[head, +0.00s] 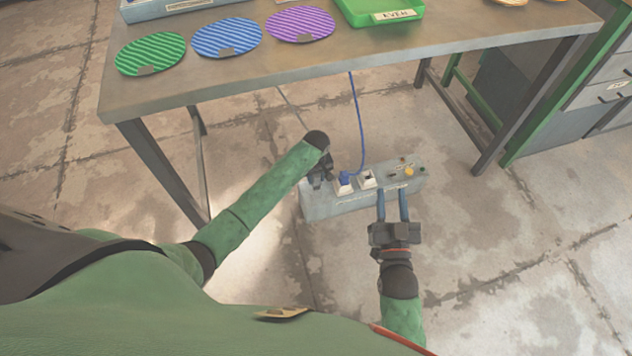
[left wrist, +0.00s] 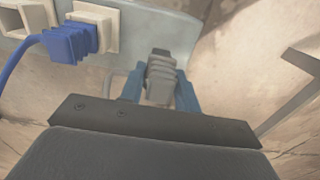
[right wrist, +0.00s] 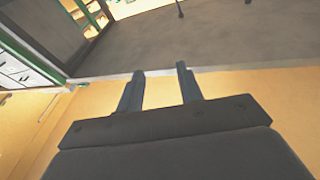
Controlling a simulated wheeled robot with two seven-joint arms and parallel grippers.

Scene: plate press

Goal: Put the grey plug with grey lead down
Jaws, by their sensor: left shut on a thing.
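The grey plug (left wrist: 162,78) is between the blue fingers of my left gripper (left wrist: 160,92) in the left wrist view. The gripper is shut on it. In the head view my left gripper (head: 320,180) is low at the left end of the grey socket box (head: 335,207) and hides the plug. I cannot tell whether the plug touches the box. The grey lead (head: 291,107) hangs from under the table behind my left wrist. My right gripper (head: 392,205) is open and empty in front of the box's right part; its fingers are apart in the right wrist view (right wrist: 158,90).
A blue plug (head: 344,179) with a blue lead (head: 358,120) sits in a white socket beside my left gripper. Another white socket (head: 367,179) looks empty. A yellow button (head: 408,171) is on the box's right. The table (head: 300,70) stands behind; floor around is clear.

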